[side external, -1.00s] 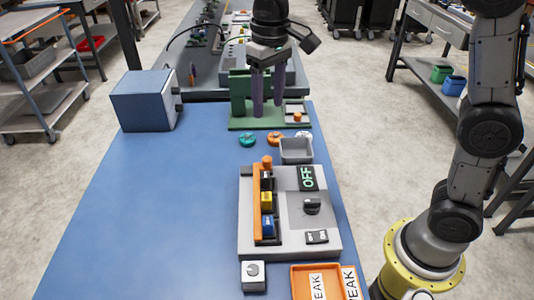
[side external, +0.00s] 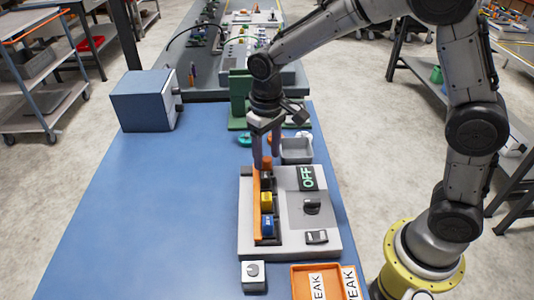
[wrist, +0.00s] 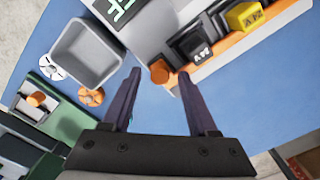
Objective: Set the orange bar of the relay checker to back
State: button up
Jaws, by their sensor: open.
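The relay checker (side external: 318,195) is a grey box with a display reading OFF (side external: 307,178). Its orange bar (side external: 256,222) runs lengthwise along the left side, beside a row of dark, yellow and blue blocks. An orange knob (wrist: 159,72) stands at the bar's far end. My gripper (side external: 266,161) is over that end, pointing down. In the wrist view, my gripper (wrist: 159,76) is open, with the knob showing between its two fingertips. I cannot tell whether either finger touches the knob.
A grey bin (wrist: 87,53) stands just beyond the checker, near a white disc (wrist: 50,68) and an orange disc (wrist: 90,97). A blue-grey box (side external: 145,100) stands at the far left. An orange tray (side external: 300,285) lies in front. The mat's left side is clear.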

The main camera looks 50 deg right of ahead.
jog(key=shift+f, duration=0.25)
grip_shut()
jog(key=shift+r, duration=0.1)
dwell(1.2)
